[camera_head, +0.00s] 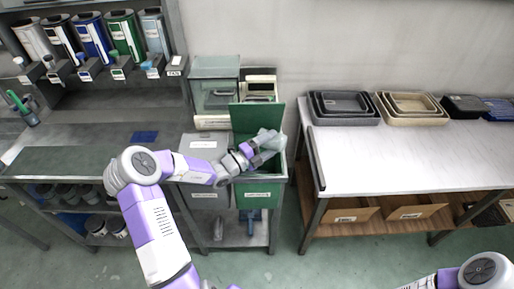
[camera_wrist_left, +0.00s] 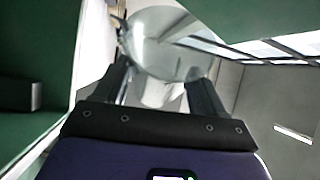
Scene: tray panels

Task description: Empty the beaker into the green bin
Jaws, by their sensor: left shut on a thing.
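The beaker (camera_head: 271,140) is clear grey and tilted in the head view, over the opening of the green bin (camera_head: 260,190). The bin's green lid (camera_head: 243,118) stands raised behind it. My left gripper (camera_head: 250,152) is shut on the beaker, which also shows between the fingers in the left wrist view (camera_wrist_left: 165,45). I cannot tell whether anything is inside the beaker. Green bin walls show around it in the wrist view. My right gripper is out of view; only part of my right arm shows at the bottom right.
A grey bin (camera_head: 203,146) stands left of the green one. A clear-fronted box (camera_head: 215,85) sits behind. A white-topped table (camera_head: 410,155) to the right holds nested trays (camera_head: 344,107) at its back; its front is clear. Coloured dispensers (camera_head: 93,38) line the left shelf.

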